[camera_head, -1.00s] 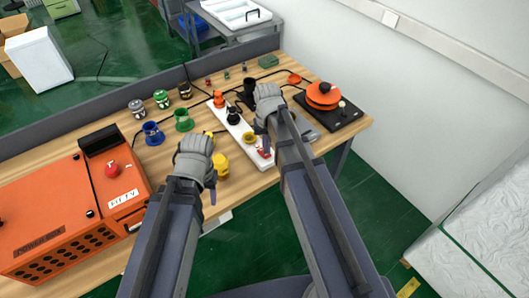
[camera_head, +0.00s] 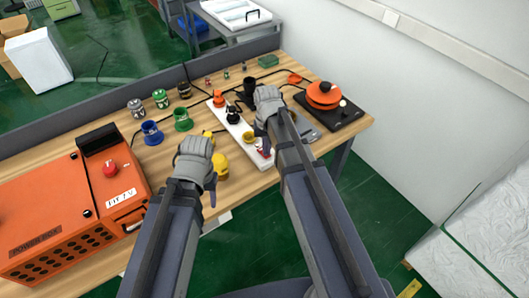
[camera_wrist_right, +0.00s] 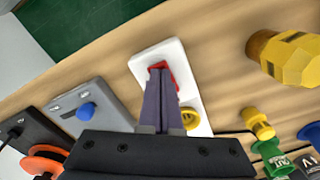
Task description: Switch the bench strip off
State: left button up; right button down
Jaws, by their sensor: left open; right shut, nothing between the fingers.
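The white bench strip (camera_head: 237,133) lies on the wooden bench, with several coloured plugs or sockets along it. Its red switch (camera_head: 266,153) is at the near end. In the right wrist view the strip (camera_wrist_right: 148,54) and the switch (camera_wrist_right: 160,67) show just beyond my fingertips, which partly cover the switch. My right gripper (camera_wrist_right: 160,78) is shut and empty, over the switch; contact and the switch's position cannot be told. My left gripper (camera_head: 211,195) is open and empty, near the bench's front edge, left of the strip.
A large orange box (camera_head: 65,215) with a red button stands at the left. A yellow object (camera_head: 221,165) stands beside my left gripper, and it also shows in the wrist view (camera_wrist_right: 290,57). A black unit with an orange disc (camera_head: 323,95) is at the right.

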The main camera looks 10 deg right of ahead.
pick_arm(q)
jog(key=shift+f, duration=0.25)
pick_arm(e)
jog(key=shift+f, duration=0.2)
pick_arm(q)
jog(key=shift+r, duration=0.1)
pick_arm(e)
jog(key=shift+r, duration=0.1)
notch_tip(320, 180, up, 7)
jog(key=p, duration=0.7)
pick_arm(q)
notch_tip(320, 180, up, 7)
jog(key=shift+f+b, duration=0.3)
jog(key=shift+b, duration=0.05)
pick_arm(e)
jog(key=s+a+n+h, duration=0.1)
jog(key=s+a+n, duration=0.4)
jog(key=s+a, duration=0.5)
jog(key=s, duration=0.4)
jog(key=shift+s+a+f+n, duration=0.15)
jog(key=shift+a+f+n, duration=0.1)
jog(key=shift+n, duration=0.15)
